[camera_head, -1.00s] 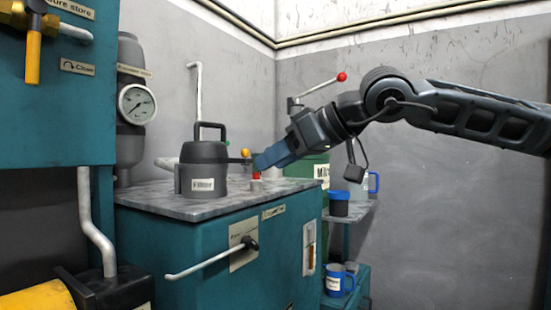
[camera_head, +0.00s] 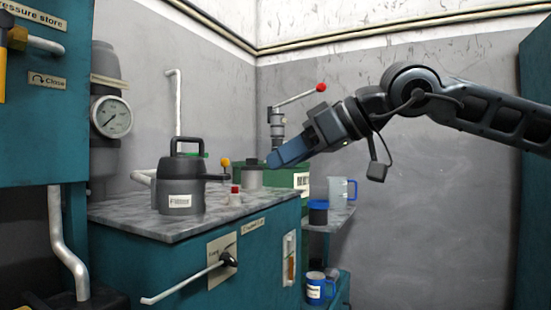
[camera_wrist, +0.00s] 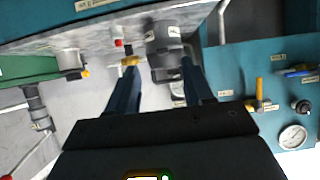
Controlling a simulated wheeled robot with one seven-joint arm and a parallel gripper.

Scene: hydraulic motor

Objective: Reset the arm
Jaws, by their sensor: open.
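My gripper (camera_head: 270,162) is in the head view, reaching in from the right and pointing left and down over the back right part of the cabinet top. In the wrist view its two blue fingers (camera_wrist: 165,82) stand apart with nothing held between them. A dark grey canister (camera_head: 181,182) with a black handle stands on the cabinet top, left of my gripper. It also shows beyond the fingers in the wrist view (camera_wrist: 165,38). A small red-capped piece (camera_head: 235,195) stands right of the canister, below and left of the fingertips.
The teal cabinet (camera_head: 190,262) has a lever (camera_head: 185,282) sticking out in front. A red-knobbed lever (camera_head: 298,97) rises behind my gripper. A gauge (camera_head: 111,117) is at the left. Blue-handled jugs (camera_head: 341,190) stand low on the right. The grey wall at right is clear.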

